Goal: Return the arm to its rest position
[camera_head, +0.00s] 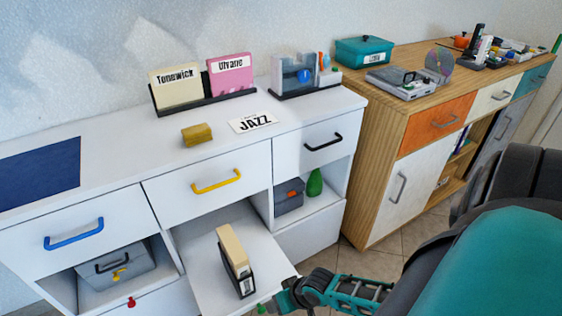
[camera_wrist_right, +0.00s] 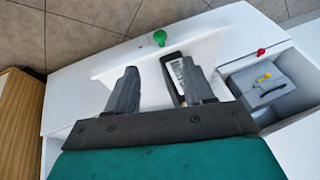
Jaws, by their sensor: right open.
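My right arm (camera_head: 345,290), teal and dark grey, reaches in from the right in the head view. Its gripper (camera_head: 284,298) is at the front right corner of the pulled-out white shelf (camera_head: 205,265). In the right wrist view the gripper's (camera_wrist_right: 158,72) two dark fingers are spread apart, with no object held between them. A black holder (camera_head: 244,284) with cream sleeves (camera_head: 232,246) stands on the shelf, left of the gripper. In the wrist view this holder (camera_wrist_right: 172,72) shows partly behind the right finger. My left gripper is not in view.
The white cabinet has blue (camera_head: 74,234), yellow (camera_head: 217,182) and black (camera_head: 323,142) handles. A wooden cabinet (camera_head: 362,160) stands to its right. A grey case (camera_head: 115,271) sits in the left compartment. Tiled floor (camera_head: 375,258) is open in front of the wooden cabinet.

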